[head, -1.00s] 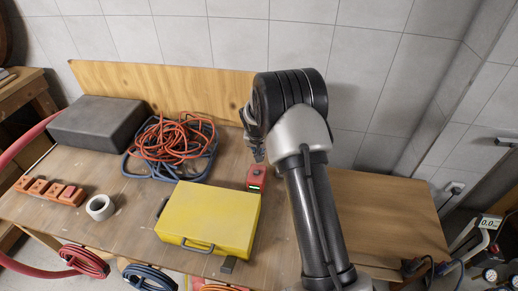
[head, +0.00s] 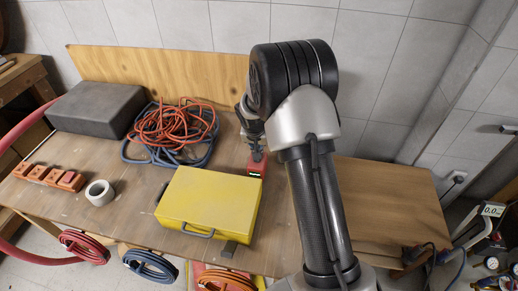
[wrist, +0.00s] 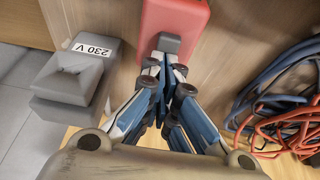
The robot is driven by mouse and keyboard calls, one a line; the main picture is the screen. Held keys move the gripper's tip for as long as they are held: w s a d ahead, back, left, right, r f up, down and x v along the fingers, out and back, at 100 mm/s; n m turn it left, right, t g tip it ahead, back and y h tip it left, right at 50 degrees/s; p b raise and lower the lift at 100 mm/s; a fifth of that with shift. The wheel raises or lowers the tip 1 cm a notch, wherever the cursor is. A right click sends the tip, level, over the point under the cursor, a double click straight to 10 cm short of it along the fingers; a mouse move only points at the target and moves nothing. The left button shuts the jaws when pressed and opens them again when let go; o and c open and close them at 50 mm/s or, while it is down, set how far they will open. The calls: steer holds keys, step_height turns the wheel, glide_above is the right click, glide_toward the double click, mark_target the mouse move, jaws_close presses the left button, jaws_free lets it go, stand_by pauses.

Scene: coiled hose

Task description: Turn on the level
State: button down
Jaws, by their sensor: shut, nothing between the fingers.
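The level is a small red box (head: 256,163) with a lit greenish display, on the bench behind the yellow case. In the wrist view its red body (wrist: 175,14) is at the top, with a grey raised part (wrist: 168,43) on the side nearest me. My gripper (head: 257,153) is shut and empty, pointing down at the level. In the wrist view its closed fingertips (wrist: 164,66) are right at the grey part. I cannot tell whether they touch it. The fingers hide part of the level in the head view.
A yellow case (head: 208,208) stands just in front of the level. Coiled orange and blue hoses (head: 172,128) lie to the left. A grey block labelled 230 V (wrist: 76,76) stands close beside my gripper. A wooden board (head: 150,76) stands behind.

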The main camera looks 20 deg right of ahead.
steer(key=shift+s+a, duration=0.15)
steer(key=shift+s, duration=0.1)
steer(key=shift+w, duration=0.1)
steer(key=s+a+r, duration=0.1)
steer(key=s+r, duration=0.2)
steer(key=r, duration=0.3)
steer(key=s+a+r+n, duration=0.1)
steer(key=s+a+r, duration=0.15)
steer(key=r, duration=0.35)
steer(key=s+a+r, duration=0.1)
steer(key=s+r, duration=0.2)
steer(key=r, duration=0.3)
steer(key=s+a+r+n, duration=0.2)
steer(key=s, duration=0.7)
steer(key=s+a+r+n+t+y, duration=0.1)
steer(key=s+a+r+n, duration=0.1)
steer(key=s, duration=0.7)
steer(key=s+a+r+n+y, duration=0.1)
steer(key=s+a+r, duration=0.1)
steer(key=s, duration=0.7)
steer(key=shift+s+a+r+n, duration=0.2)
steer(key=shift+a+r+n, duration=0.15)
steer(key=shift+r, duration=0.3)
